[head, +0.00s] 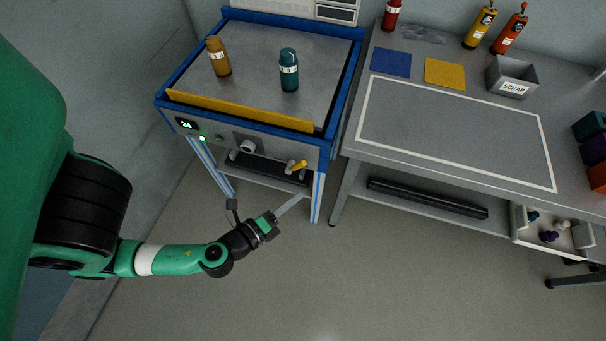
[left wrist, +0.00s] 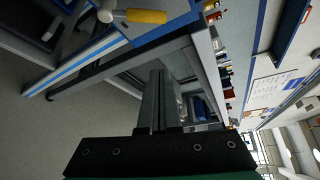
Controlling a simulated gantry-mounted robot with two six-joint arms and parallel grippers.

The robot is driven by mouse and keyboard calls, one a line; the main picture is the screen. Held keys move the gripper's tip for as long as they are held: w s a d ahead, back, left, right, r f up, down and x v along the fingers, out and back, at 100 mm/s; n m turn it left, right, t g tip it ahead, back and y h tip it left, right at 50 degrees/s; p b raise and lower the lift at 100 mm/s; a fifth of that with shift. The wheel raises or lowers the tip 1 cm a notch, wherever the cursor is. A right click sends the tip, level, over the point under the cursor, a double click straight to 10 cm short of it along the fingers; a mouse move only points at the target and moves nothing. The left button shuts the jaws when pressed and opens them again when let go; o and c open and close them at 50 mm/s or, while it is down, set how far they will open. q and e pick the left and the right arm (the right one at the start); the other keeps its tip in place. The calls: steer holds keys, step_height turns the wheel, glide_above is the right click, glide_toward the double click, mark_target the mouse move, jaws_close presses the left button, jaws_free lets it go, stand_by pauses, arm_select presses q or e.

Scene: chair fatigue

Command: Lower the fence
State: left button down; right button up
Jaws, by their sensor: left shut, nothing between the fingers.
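A yellow fence (head: 240,111) stands as a raised strip along the front edge of the blue-framed machine table (head: 262,50). Below it, a lever with a yellow grip (head: 298,166) sticks out of the grey front panel. The yellow grip also shows at the top of the left wrist view (left wrist: 147,16). My left gripper (head: 300,197) is shut and empty, in front of and below the lever, apart from it. Its fingers also show in the left wrist view (left wrist: 157,88). My right gripper is not in view.
A brown bottle (head: 219,57) and a teal bottle (head: 289,70) stand on the table behind the fence. A grey workbench (head: 455,125) stands to the right. The floor in front is clear.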

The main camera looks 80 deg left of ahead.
mark_target(296, 166)
arm_select(q)
steer(key=w+a+p, duration=0.4)
steer(key=a+p, duration=0.1)
steer(key=a, duration=0.1)
steer(key=shift+w+a+p, duration=0.15)
steer(key=shift+a+p, duration=0.15)
